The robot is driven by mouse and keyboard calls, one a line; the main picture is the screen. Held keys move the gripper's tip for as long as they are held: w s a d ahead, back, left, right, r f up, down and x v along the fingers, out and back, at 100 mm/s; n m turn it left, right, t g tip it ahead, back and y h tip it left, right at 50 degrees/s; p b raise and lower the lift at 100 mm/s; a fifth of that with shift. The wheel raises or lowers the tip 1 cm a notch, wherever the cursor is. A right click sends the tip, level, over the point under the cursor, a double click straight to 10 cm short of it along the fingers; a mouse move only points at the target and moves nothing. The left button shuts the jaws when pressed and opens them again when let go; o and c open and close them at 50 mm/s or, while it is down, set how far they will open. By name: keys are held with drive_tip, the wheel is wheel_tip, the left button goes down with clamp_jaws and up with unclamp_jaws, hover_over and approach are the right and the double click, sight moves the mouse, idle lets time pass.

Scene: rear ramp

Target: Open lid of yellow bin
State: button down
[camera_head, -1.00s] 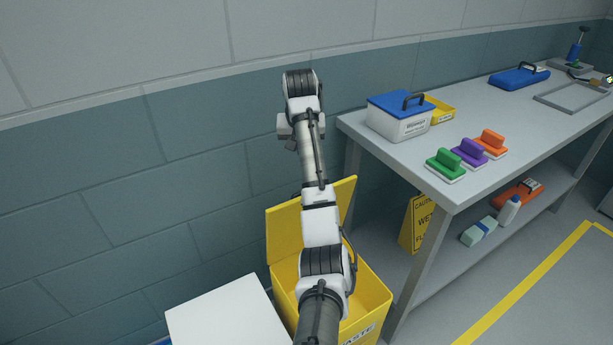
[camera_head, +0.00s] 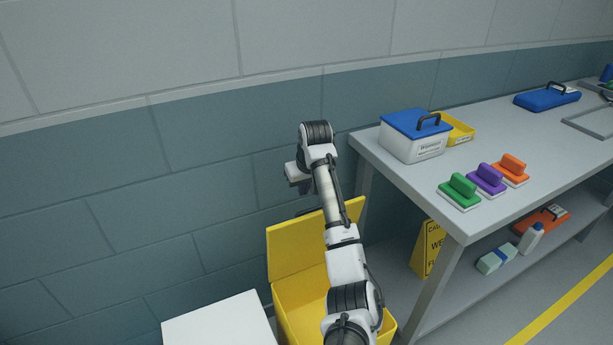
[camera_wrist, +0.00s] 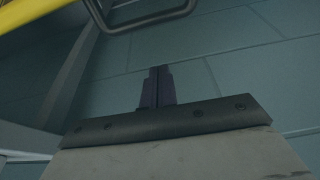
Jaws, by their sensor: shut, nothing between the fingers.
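The yellow bin (camera_head: 297,305) stands on the floor against the wall, left of the workbench. Its yellow lid (camera_head: 292,250) is raised and tilted back toward the wall, so the bin's mouth is open. My arm crosses in front of the bin and hides part of the lid and the right side of the bin. My gripper (camera_head: 303,186) is above the lid's upper edge, near the wall; it looks apart from the lid. In the wrist view its fingers (camera_wrist: 157,87) are together with nothing between them, against the wall as background.
A white box top (camera_head: 220,322) is left of the bin. The grey workbench (camera_head: 400,178) on the right holds a blue-lidded container (camera_head: 414,140) and several coloured brushes. A yellow wet-floor sign (camera_head: 428,248) stands under it. In the wrist view a dark loop (camera_wrist: 140,17) crosses the top.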

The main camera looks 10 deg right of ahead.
drive_tip(key=shift+s+d+f+p, duration=0.15)
drive_tip(key=shift+s+f+p, duration=0.35)
drive_tip(key=shift+s, duration=0.3)
drive_tip(key=shift+s+d+f+p, duration=0.15)
drive_tip(key=shift+s+f+p, duration=0.1)
drive_tip(key=shift+s+f, duration=0.45)
drive_tip(key=shift+s+r, duration=0.1)
drive_tip(key=shift+r, duration=0.05)
